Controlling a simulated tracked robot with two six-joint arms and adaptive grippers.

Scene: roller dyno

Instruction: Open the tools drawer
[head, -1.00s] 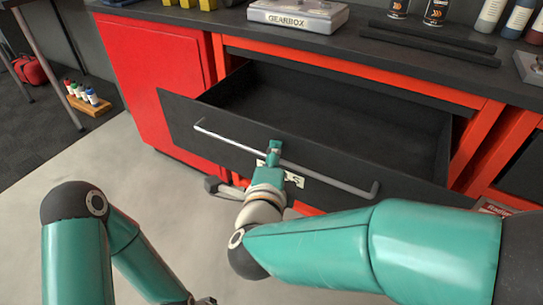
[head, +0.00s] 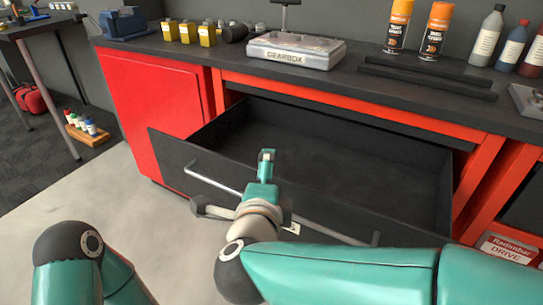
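The tools drawer (head: 340,165) is dark, pulled well out of the red bench, and its visible inside is empty. Its front panel carries a long grey bar handle (head: 340,232); a white label (head: 291,228) is mostly hidden behind my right arm. My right gripper (head: 266,160) is at the middle of the handle, its teal fingertip part showing above the bar and over the drawer front. It covers that stretch of bar, so I cannot tell whether it grips the bar or sits apart from it. Of my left arm only links show at lower left; its gripper is out of view.
A gearbox case (head: 295,50), yellow blocks (head: 188,32), orange spray cans (head: 434,30) and bottles stand on the dark benchtop (head: 400,65). A red cabinet door (head: 155,110) is left of the drawer.

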